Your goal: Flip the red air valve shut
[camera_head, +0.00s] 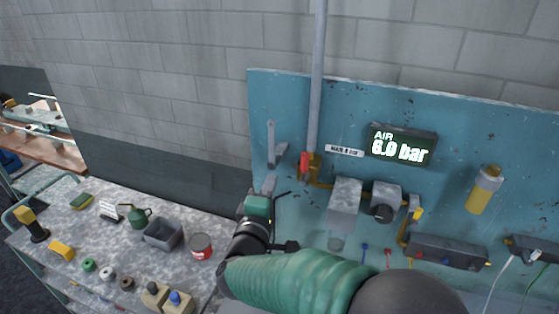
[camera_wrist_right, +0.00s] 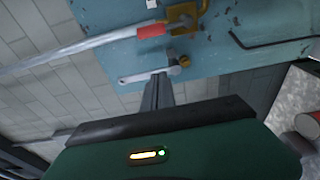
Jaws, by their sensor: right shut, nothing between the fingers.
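The red air valve handle (camera_head: 304,164) stands upright beside the brass valve body (camera_head: 315,166) at the foot of a grey vertical pipe. In the right wrist view the red handle (camera_wrist_right: 150,31) runs roughly in line with the pipe, at the brass body (camera_wrist_right: 184,16). My right gripper (camera_head: 269,184) is below and left of the handle, apart from it. In the wrist view its fingers (camera_wrist_right: 158,88) are together and empty, with their tips near a grey lever. My left gripper is not in view.
A grey lever (camera_head: 271,143) is mounted on the blue panel (camera_head: 280,90) left of the valve. A display (camera_head: 402,147) reads AIR 6.0 bar. Grey regulator units (camera_head: 345,203) sit right of the valve. The workbench (camera_head: 75,225) at left holds a grey bin (camera_head: 163,235) and a can (camera_head: 201,247).

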